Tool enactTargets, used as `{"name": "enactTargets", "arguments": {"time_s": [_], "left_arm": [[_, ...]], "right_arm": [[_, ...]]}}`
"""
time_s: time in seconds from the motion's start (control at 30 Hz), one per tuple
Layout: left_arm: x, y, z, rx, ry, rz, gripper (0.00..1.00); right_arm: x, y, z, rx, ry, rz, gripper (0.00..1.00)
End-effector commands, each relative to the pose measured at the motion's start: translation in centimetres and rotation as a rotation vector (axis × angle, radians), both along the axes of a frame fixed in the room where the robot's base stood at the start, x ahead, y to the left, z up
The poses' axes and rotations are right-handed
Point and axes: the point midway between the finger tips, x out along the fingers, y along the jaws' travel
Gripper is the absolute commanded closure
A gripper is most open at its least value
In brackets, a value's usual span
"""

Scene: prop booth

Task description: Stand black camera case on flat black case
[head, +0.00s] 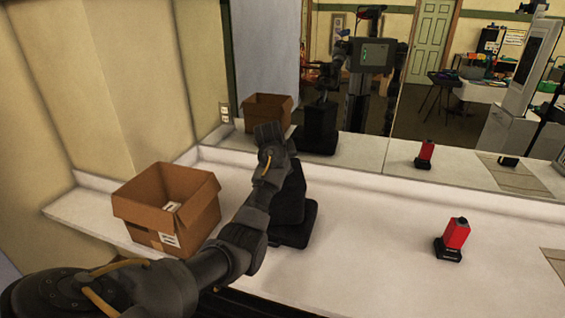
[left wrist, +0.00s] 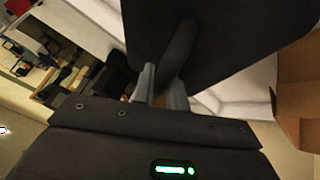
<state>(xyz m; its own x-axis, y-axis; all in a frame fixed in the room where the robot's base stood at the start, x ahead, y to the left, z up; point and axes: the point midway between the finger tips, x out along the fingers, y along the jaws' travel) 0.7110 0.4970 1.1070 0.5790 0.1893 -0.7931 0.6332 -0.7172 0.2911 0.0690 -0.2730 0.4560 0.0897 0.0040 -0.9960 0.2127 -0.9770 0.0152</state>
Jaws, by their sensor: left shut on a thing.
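The black camera case (head: 291,196) is upright over the flat black case (head: 296,236), which lies on the white counter. Its lower end looks to be at the flat case's top; I cannot tell whether a small gap remains. My left gripper (head: 272,150) is above the camera case, and my arm hides part of both cases. In the left wrist view, the fingers of my left gripper (left wrist: 160,88) are closed on a dark loop-like part of the camera case (left wrist: 225,35). My right gripper is not in view.
An open cardboard box (head: 140,214) stands left of the cases, close to my left arm. A red item (head: 456,233) on a black base stands to the right. A mirror (head: 375,125) along the back reflects the cases. The counter between the cases and the red item is clear.

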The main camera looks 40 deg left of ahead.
Motion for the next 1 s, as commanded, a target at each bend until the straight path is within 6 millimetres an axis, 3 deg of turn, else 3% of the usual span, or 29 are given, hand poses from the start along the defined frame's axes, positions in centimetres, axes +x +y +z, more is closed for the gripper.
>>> {"name": "enactTargets", "arguments": {"time_s": [0.1,0.47,0.5,0.67,1.0], "left_arm": [[0.0,0.0,-0.6,0.0,-0.004,0.001,1.0],[0.0,0.1,-1.1,0.002,-0.005,0.001,1.0],[0.0,0.1,-1.3,0.0,-0.002,0.001,0.85],[0.0,0.1,-1.3,0.0,-0.002,0.001,0.64],[-0.1,0.1,-0.8,0.001,-0.002,0.001,0.64]], "right_arm": [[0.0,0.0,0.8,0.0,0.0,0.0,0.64],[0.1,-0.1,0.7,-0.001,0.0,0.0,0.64],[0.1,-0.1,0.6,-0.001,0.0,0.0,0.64],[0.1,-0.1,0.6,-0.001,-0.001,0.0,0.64],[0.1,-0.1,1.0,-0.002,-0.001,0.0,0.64]]}}
